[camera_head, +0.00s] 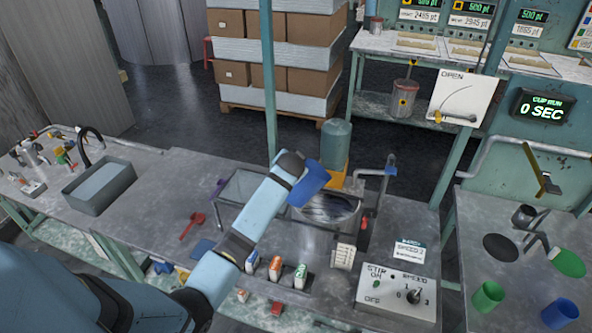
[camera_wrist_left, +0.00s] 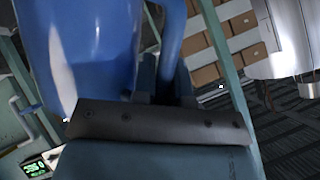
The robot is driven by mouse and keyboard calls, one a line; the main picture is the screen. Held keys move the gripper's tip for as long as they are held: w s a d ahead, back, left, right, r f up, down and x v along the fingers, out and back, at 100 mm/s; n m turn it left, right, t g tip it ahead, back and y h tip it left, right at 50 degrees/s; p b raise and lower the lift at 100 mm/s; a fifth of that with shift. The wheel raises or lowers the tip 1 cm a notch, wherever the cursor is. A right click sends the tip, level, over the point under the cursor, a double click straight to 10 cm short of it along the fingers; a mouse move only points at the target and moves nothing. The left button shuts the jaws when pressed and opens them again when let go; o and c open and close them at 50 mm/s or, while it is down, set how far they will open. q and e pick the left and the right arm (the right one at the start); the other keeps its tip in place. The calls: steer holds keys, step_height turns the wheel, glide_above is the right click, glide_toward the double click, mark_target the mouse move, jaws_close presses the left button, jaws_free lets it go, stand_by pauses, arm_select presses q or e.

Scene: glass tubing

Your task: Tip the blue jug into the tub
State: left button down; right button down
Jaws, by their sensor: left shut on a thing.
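My left gripper (camera_head: 294,166) is shut on the blue jug (camera_head: 312,183). The jug is held over the back left part of the round metal tub (camera_head: 352,224) and looks tilted in the head view. In the left wrist view the jug (camera_wrist_left: 80,50) fills the upper left, with its handle (camera_wrist_left: 173,35) at the fingers (camera_wrist_left: 162,82). My right gripper is not in view.
A rectangular glass tank (camera_head: 250,188) stands left of the tub, under my arm. A control box (camera_head: 398,293) and several small bottles (camera_head: 275,268) sit in front. A green post (camera_head: 268,80) stands behind my gripper.

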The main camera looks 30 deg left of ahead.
arm_select(q)
steer(key=shift+s+a+f+n+t+h+b, duration=0.25)
steer(key=shift+f+n+t+b, duration=0.2)
steer(key=shift+b, duration=0.45)
steer(key=shift+s+a+f+n+t+h+b, duration=0.15)
steer(key=shift+n+t+h+b, duration=0.15)
steer(key=shift+b, duration=0.6)
step_height(320, 180, down, 2)
steer(key=shift+f+n+t+h+b, duration=0.15)
steer(key=shift+n+t+h+b, duration=0.6)
steer(key=shift+b, duration=0.45)
steer(key=shift+w+f+n+t+h+b, duration=0.15)
steer(key=shift+f+n+t+b, duration=0.1)
steer(key=shift+f+t+b, duration=0.3)
steer(key=shift+w+f+n+t+h+b, duration=0.15)
steer(key=shift+f+n+t+b, duration=0.1)
steer(key=shift+f+b, duration=0.35)
steer(key=r+p, duration=0.4)
steer(key=shift+s+d+r, duration=0.1)
steer(key=shift+d+r, duration=0.05)
steer(key=shift+d, duration=0.05)
steer(key=shift+r+p, duration=0.35)
